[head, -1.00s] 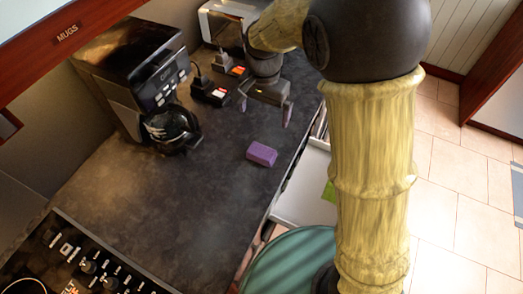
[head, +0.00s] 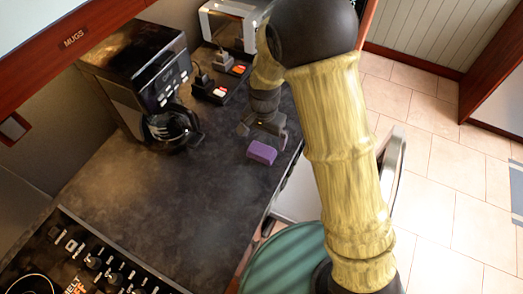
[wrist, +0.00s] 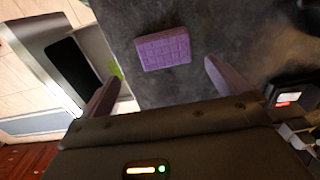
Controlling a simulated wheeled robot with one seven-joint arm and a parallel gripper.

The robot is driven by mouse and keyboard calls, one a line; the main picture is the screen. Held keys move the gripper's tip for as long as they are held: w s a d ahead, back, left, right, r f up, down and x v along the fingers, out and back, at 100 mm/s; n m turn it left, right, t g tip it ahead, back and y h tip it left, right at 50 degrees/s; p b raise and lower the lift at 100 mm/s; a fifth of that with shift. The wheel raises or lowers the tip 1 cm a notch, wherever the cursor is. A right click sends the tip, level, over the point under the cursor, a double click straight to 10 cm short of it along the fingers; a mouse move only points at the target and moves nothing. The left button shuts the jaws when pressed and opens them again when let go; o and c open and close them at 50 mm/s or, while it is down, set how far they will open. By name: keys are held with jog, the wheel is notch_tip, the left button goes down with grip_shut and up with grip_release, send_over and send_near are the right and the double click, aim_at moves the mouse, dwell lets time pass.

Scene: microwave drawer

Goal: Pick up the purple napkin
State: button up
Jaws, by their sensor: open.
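The purple napkin (head: 262,152) is a small block-like folded piece lying on the dark countertop (head: 130,215) near its front edge. It also shows in the wrist view (wrist: 163,48), whole and unobstructed, ahead of the two fingers and between their lines. My gripper (head: 263,135) is just behind the napkin in the head view, apart from it. In the wrist view my gripper (wrist: 160,82) has its fingers spread wide, with nothing between them.
A coffee maker (head: 140,75) stands left of my gripper. A toaster (head: 232,24) and a tray of small items (head: 220,82) stand behind. An open drawer (head: 297,195) sits below the counter's front edge. The stove (head: 75,258) is at lower left.

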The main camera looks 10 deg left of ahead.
aim_at(262, 150)
jog(key=shift+f, duration=0.7)
jog(key=shift+a+f+p, duration=0.15)
jog(key=shift+f+p, duration=0.4)
jog(key=shift+f, duration=0.75)
jog(key=shift+a+f+p, duration=0.1)
jog(key=shift+f+p, duration=0.45)
jog(key=shift+f, duration=0.75)
jog(key=shift+c, duration=0.4)
jog(key=c, duration=0.9)
jog(key=shift+r, duration=0.1)
notch_tip(262, 150, up, 10)
jog(key=shift+f+b, duration=0.1)
jog(key=shift+b, duration=1.05)
